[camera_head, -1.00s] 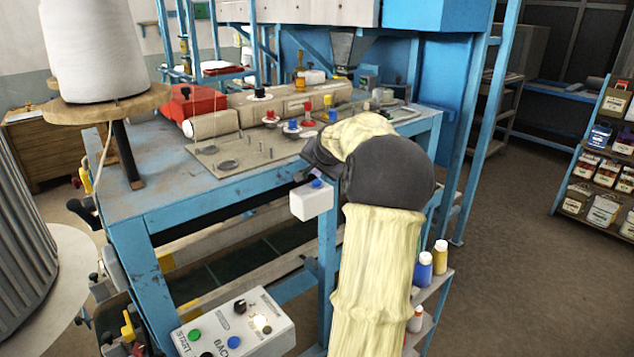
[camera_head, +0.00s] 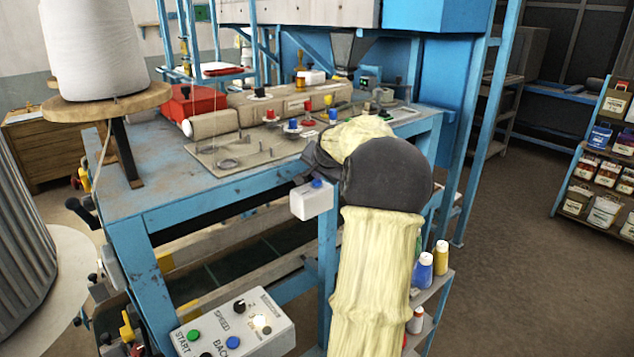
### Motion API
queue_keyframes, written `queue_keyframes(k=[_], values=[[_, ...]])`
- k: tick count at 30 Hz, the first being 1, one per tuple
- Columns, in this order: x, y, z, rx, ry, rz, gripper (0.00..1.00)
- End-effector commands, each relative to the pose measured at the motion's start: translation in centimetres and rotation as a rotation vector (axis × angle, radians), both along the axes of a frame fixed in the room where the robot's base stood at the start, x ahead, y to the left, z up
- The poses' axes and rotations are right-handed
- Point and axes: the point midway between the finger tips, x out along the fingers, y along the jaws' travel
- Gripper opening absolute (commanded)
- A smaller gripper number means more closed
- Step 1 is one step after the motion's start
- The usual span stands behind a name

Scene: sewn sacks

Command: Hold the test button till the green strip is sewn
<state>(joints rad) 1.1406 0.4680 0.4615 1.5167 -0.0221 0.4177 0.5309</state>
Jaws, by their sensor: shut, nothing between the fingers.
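A small white box (camera_head: 312,203) with a blue button (camera_head: 317,183) on top is fixed at the front corner of the blue sewing table. I cannot read a label on it. My gripper (camera_head: 304,177) is shut, with its tip just above and beside the blue button. Whether it touches or presses the button cannot be told from here. My padded arm hides most of the gripper and the table's right front. I cannot make out a green strip.
A blue table (camera_head: 160,187) carries rollers and colored knobs. A control panel (camera_head: 235,325) with green and blue buttons is below at the front. A thread cone (camera_head: 95,50) stands at left. Bottles (camera_head: 424,270) stand on a shelf at right. Open floor lies further right.

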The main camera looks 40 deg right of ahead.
Motion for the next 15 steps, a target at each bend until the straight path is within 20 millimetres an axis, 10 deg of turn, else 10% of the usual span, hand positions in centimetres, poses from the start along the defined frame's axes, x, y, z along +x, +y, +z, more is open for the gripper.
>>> queue_keyframes(k=[15], values=[[0.00, 0.02, -0.58, 0.001, 0.000, 0.001, 0.00]])
